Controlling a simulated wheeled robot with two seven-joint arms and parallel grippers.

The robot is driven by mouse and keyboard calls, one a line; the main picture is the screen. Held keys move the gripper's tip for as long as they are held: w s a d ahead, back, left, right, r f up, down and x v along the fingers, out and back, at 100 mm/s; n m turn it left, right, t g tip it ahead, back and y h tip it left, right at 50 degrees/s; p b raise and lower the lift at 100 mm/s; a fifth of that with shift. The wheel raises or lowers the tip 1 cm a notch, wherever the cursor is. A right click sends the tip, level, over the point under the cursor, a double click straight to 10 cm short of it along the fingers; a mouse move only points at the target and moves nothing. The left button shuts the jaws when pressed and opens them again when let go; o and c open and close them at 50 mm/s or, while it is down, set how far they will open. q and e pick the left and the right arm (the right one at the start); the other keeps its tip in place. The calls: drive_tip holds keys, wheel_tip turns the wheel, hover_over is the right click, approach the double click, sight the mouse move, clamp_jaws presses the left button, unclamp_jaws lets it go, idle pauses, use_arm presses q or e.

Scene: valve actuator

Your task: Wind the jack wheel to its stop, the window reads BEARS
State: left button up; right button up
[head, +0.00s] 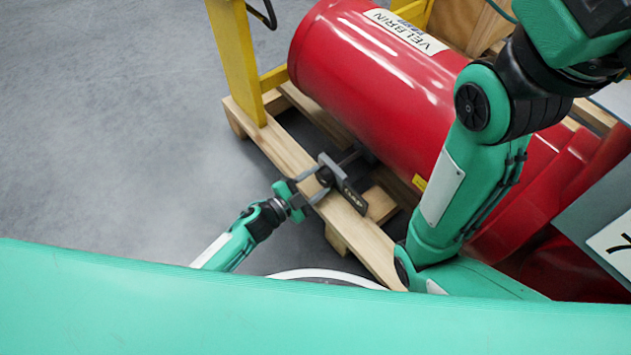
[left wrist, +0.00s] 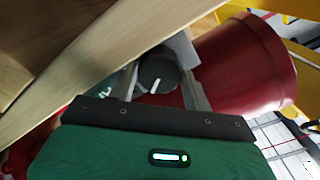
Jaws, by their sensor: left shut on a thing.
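The jack wheel (head: 325,176) is a small dark round knob low beside the red cylinder, at the pallet's edge. It shows in the left wrist view (left wrist: 157,72) as a dark disc with a white line on its face. My left gripper (head: 315,185) is shut on it, one finger on each side; the fingers also show in the left wrist view (left wrist: 163,78). A dark plate with small light lettering (head: 352,197) sits next to the wheel; the lettering is too small to read. My right arm crosses the right side of the head view, but its gripper is out of view.
The red cylinder (head: 370,70), with a white VELBRIN label, lies on a wooden pallet (head: 270,143). A yellow frame post (head: 234,62) stands at its left end. A grey panel (head: 600,225) is at right. The grey floor at left is clear.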

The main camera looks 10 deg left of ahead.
use_arm(q)
drive_tip(key=o, duration=1)
drive_tip(key=shift+c, duration=0.2)
